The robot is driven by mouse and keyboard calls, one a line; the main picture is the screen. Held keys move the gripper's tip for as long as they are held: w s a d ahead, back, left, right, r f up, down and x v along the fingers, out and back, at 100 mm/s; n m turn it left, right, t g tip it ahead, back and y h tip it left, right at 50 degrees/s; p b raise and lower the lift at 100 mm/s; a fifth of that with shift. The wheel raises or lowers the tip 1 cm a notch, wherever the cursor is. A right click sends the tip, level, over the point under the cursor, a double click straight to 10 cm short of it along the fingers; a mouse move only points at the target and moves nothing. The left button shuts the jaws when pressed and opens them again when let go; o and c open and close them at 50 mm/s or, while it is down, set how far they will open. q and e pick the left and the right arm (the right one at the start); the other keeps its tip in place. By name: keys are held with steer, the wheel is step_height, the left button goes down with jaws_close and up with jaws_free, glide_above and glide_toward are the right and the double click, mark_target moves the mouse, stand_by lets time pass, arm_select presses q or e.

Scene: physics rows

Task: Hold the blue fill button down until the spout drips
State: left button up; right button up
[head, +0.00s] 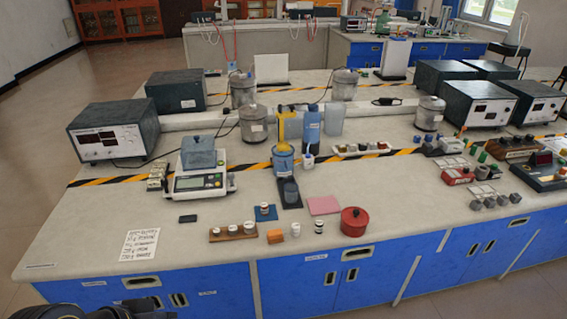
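A dispenser-like unit stands mid-bench, with a yellow upper part (283,125) above a blue body (283,160). The fill button and spout are too small to tell apart, and no drip can be made out. Neither gripper is in view; a dark part of my own arm shows at the bottom left edge.
A balance (197,184) stands to the left. A wooden rack of jars (233,232), an orange block (275,236), a pink pad (323,205) and a red lidded pot (354,221) lie near the front. The bench's front left has free room around a paper sheet (140,244).

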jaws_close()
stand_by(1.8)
